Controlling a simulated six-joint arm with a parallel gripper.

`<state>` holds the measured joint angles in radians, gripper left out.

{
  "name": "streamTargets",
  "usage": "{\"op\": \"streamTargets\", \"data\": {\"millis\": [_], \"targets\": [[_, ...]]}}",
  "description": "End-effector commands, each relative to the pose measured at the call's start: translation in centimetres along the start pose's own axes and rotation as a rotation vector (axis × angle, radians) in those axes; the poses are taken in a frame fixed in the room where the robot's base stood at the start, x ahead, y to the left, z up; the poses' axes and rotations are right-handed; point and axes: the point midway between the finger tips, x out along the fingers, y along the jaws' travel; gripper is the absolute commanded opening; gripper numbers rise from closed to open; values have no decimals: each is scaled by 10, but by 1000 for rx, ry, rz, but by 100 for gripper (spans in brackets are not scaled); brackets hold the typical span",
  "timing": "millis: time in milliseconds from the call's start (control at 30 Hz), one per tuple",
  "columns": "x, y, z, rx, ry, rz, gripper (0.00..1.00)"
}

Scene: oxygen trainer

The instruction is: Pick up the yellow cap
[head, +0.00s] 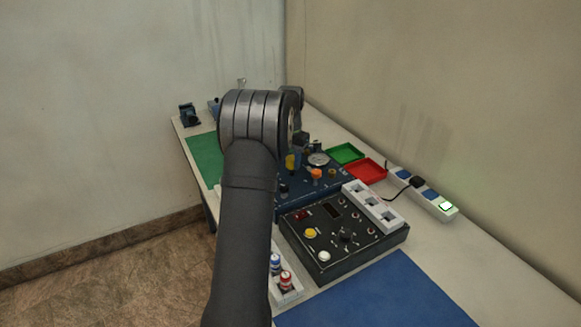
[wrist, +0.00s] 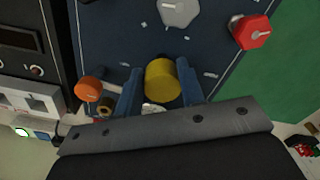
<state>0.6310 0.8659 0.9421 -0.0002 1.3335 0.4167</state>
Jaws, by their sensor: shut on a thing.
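The yellow cap (wrist: 163,80) is a round, short cylinder over the dark blue panel (wrist: 125,45) in the wrist view. My gripper (wrist: 158,86) has its two blue fingers on either side of the cap and is shut on it. In the head view the yellow cap (head: 291,162) shows just right of my arm, above the blue trainer board. My gripper is mostly hidden behind my arm there. I cannot tell whether the cap still touches the panel.
An orange knob (wrist: 88,90) and a brass fitting (wrist: 106,105) are left of the fingers. A grey knob (wrist: 180,11) and red knob (wrist: 251,32) are farther off. The green tray (head: 345,153), red tray (head: 366,170) and black control box (head: 345,240) stand nearby. The blue mat (head: 385,295) is clear.

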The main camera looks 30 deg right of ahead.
Motion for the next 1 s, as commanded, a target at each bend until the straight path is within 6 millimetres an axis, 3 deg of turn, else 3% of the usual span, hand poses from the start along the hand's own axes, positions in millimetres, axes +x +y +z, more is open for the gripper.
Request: {"op": "streamTargets", "data": {"millis": [33,400,633,767,1000], "targets": [[-12,1,0,0,4,-2,15],[-56,82,8,3,2,-1,14],[-72,110,10,1,0,0,14],[-73,116,-3,2,0,-1,14],[-64,119,-43,2,2,-2,14]]}}
